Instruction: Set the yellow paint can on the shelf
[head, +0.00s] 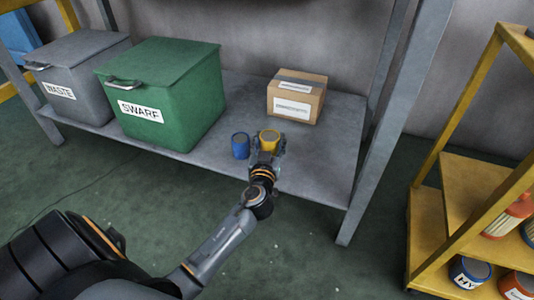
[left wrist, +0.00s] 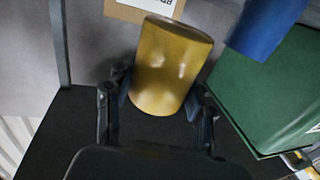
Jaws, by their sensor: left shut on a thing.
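The yellow paint can (head: 269,136) is at the front part of the grey shelf (head: 325,160) in the head view. My left gripper (head: 267,152) is shut on it, with a finger on each side. The can also fills the middle of the left wrist view (left wrist: 168,65), between the dark fingers. It looks upright in the head view. Its base is hidden by the gripper, so I cannot tell if it touches the shelf. My right gripper is not in view.
A blue can (head: 240,145) stands just left of the yellow can. A green SWARF bin (head: 165,95) and a grey WASTE bin (head: 80,75) stand further left. A cardboard box (head: 297,95) is behind. The shelf's right part is clear. A yellow rack (head: 470,180) with cans stands at right.

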